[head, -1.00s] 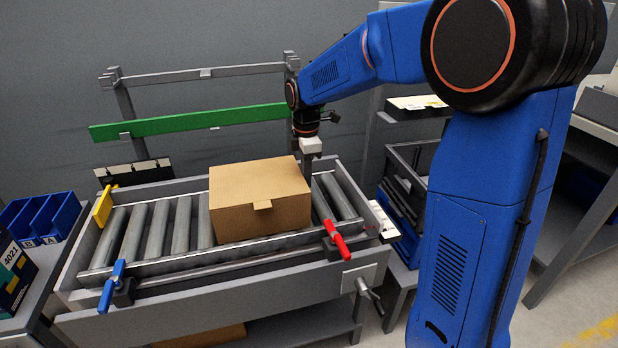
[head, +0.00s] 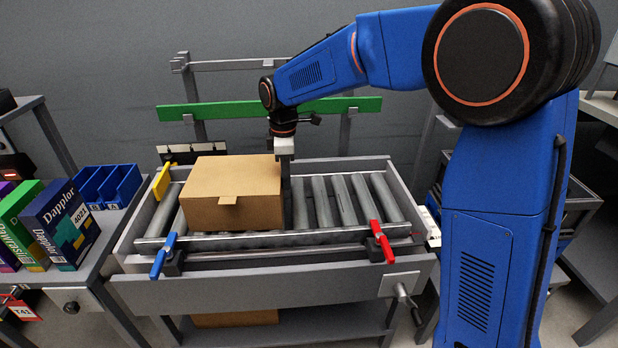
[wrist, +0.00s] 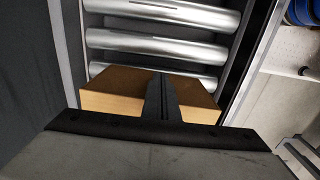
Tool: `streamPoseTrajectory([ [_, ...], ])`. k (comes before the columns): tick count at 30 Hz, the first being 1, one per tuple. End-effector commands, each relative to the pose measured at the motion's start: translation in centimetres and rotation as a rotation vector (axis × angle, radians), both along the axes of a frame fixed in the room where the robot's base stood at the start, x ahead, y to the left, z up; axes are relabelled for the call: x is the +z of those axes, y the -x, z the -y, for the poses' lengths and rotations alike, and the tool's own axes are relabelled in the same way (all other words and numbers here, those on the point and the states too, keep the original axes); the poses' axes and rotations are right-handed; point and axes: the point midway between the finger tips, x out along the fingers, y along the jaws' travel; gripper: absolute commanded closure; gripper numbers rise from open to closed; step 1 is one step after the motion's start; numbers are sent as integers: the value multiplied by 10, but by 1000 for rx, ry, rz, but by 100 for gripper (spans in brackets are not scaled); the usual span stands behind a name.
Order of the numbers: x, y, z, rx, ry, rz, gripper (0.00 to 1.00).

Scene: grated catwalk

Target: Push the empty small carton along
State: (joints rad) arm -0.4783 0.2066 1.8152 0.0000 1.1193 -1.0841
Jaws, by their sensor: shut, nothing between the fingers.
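The small brown carton (head: 233,193) sits upright on the roller conveyor (head: 270,240), near its left end, with its tab facing the front. Its top looks closed, so I cannot see whether it is empty. My gripper (head: 286,190) is shut and points down at the carton's right side. It appears to touch that side, though the exact contact is hard to see. In the wrist view the shut fingers (wrist: 162,95) stand before the carton (wrist: 105,104), with bare rollers (wrist: 160,40) beyond it.
A yellow stop (head: 162,180) stands at the conveyor's left end. A blue clamp (head: 163,257) and a red clamp (head: 382,242) sit along the front rail. Bare rollers lie right of my gripper. Blue bins (head: 107,186) and printed boxes (head: 62,225) stand on the left.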

Motion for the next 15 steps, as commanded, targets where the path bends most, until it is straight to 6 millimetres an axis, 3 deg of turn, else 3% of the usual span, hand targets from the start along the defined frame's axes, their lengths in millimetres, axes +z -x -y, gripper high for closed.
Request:
streamPoseTrajectory([
  [9, -1, 0, -83, 6, 0, -1, 100],
  [15, -1, -1, -126, 4, 0, -1, 100],
])
